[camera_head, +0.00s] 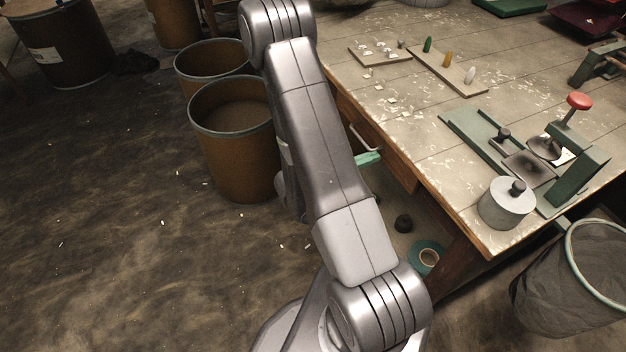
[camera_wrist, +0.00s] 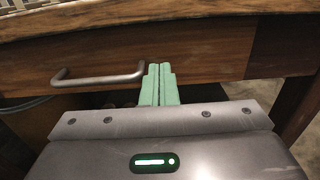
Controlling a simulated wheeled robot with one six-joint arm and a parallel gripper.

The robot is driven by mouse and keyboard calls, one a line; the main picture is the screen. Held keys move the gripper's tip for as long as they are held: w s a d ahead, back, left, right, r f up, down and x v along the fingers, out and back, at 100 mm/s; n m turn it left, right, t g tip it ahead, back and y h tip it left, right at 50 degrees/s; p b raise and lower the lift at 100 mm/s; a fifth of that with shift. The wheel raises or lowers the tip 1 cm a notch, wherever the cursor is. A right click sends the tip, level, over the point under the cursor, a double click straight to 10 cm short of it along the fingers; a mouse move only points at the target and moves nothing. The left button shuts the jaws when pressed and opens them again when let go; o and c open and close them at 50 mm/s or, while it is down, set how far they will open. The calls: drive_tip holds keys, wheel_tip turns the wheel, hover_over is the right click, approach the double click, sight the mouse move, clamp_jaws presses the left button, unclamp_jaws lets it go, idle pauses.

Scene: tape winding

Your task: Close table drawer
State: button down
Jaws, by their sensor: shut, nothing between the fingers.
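The wooden table drawer (camera_wrist: 205,45) has a plain brown front with a bent metal handle (camera_wrist: 98,77). In the wrist view its front lies just under the tabletop edge, and I see no clear open gap above it. In the head view the drawer front (camera_head: 396,161) shows on the table's left side, partly hidden by my arm. My gripper (camera_wrist: 158,70) has green fingers pressed together and empty. The fingertips are at the drawer front, just right of the handle, touching or very close. They also show in the head view (camera_head: 369,159).
The worktable (camera_head: 440,150) carries a green press (camera_head: 575,165), a metal cylinder (camera_head: 506,205) and small boards. Brown drums (camera_head: 235,150) stand left of my arm. A tape roll (camera_head: 428,257) lies below the table, and a mesh bin (camera_head: 575,280) stands at right.

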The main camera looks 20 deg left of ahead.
drive_tip(key=v, duration=1.1)
drive_tip(key=shift+f, duration=0.1)
drive_tip(key=x, duration=1.3)
drive_tip(key=shift+w+d, duration=0.25)
drive_tip(key=shift+w, duration=0.05)
idle(0.4)
